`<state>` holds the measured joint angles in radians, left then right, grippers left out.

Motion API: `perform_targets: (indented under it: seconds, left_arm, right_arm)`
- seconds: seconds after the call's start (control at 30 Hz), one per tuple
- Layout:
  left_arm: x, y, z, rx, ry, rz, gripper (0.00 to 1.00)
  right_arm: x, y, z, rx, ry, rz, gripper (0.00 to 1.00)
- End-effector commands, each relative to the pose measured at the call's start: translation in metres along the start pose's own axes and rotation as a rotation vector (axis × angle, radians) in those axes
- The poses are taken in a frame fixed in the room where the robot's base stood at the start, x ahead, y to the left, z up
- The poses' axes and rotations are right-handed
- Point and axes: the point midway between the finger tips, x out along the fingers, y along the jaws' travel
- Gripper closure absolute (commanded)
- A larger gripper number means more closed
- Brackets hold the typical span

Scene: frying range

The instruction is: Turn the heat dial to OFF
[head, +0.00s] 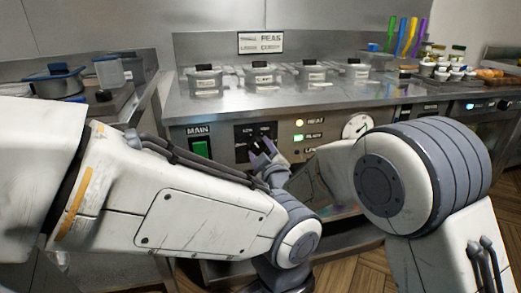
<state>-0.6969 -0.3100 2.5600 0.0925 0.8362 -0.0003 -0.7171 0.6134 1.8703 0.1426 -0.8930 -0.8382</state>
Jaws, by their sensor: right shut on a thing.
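The heat dial sits on a dark plate (243,131) in the front panel, right of the green MAIN switch (200,149). The plate's small lettering is too blurred to read, and the dial's pointer setting cannot be made out. My right gripper (263,151) is at the dial, shut on it, and its fingers cover most of the knob. The amber HEAT lamp (299,123) and the green READY lamp (298,138) are lit. A third lamp below them looks dark. My left arm crosses the foreground, and its gripper is not in view.
A round gauge (357,126) is right of the lamps. Lidded containers (205,80) line the steel counter (235,102) above. My two arms crowd the space before the panel.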

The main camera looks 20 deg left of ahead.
Motion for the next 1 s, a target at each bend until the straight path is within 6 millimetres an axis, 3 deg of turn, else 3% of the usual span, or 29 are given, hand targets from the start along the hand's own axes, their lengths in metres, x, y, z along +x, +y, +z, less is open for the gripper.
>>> perform_targets:
  seconds: [0.6, 1.0]
  left_arm:
    - [-0.014, 0.001, -0.001, 0.000, 0.000, 0.000, 0.00]
    - [-0.023, 0.002, -0.001, 0.000, 0.000, 0.000, 0.00]
  right_arm:
    - [0.000, 0.002, -0.002, -0.583, -0.015, 0.005, 0.97]
    - [0.000, 0.001, -0.002, -0.875, -0.022, 0.007, 0.97]
